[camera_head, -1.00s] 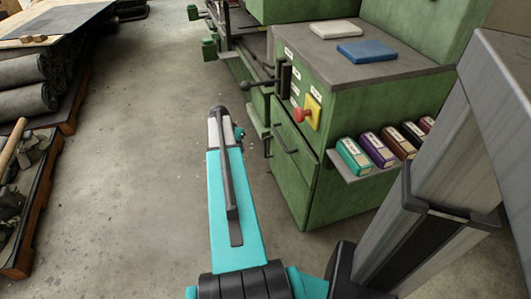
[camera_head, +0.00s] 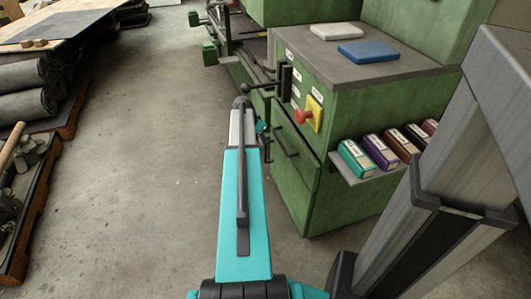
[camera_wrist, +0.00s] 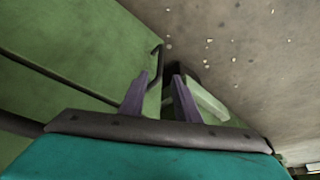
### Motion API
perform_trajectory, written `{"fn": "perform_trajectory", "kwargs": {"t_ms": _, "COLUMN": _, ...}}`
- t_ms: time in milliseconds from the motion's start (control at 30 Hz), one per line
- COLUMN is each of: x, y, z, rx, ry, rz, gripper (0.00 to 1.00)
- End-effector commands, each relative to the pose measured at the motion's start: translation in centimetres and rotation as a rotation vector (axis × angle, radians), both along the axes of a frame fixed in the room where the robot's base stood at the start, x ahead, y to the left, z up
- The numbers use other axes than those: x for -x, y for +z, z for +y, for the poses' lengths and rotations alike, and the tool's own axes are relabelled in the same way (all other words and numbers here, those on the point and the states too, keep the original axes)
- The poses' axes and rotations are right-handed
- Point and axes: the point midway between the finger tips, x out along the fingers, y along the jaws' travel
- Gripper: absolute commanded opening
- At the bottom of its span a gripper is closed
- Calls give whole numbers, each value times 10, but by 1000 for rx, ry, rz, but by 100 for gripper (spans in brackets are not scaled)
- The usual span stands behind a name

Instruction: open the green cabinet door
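The green cabinet (camera_head: 345,150) stands right of centre in the head view. Its front door (camera_head: 293,165) looks closed and carries a dark bar handle (camera_head: 287,142). My gripper is mostly hidden behind my teal arm in the head view, near the door's left side. In the wrist view my gripper (camera_wrist: 161,75) has its two purple-grey fingers apart, with nothing clearly held. A dark bent bar, seemingly the handle (camera_wrist: 157,60), shows just beyond the fingertips against a green surface (camera_wrist: 90,50). I cannot tell whether it lies between the fingers.
A side shelf (camera_head: 360,176) holds several small boxes. Grey rolls (camera_head: 28,104) lie at the left. Concrete floor (camera_head: 140,190) is clear between.

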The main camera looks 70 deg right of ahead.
Motion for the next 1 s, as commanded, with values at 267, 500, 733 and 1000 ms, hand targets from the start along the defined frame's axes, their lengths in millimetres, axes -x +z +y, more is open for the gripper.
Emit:
{"fn": "perform_trajectory", "kwargs": {"t_ms": 267, "x": 3, "y": -32, "z": -12, "rx": -1, "ry": 0, "rz": 1, "gripper": 29}}
{"fn": "perform_trajectory", "kwargs": {"t_ms": 500, "x": 7, "y": -65, "z": -25, "rx": -2, "ry": -1, "rz": 1, "gripper": 29}}
{"fn": "perform_trajectory", "kwargs": {"t_ms": 733, "x": 11, "y": -95, "z": -37, "rx": -2, "ry": -1, "rz": 1, "gripper": 29}}
{"fn": "perform_trajectory", "kwargs": {"t_ms": 1000, "x": 14, "y": -117, "z": -47, "rx": -1, "ry": -1, "rz": 0, "gripper": 29}}
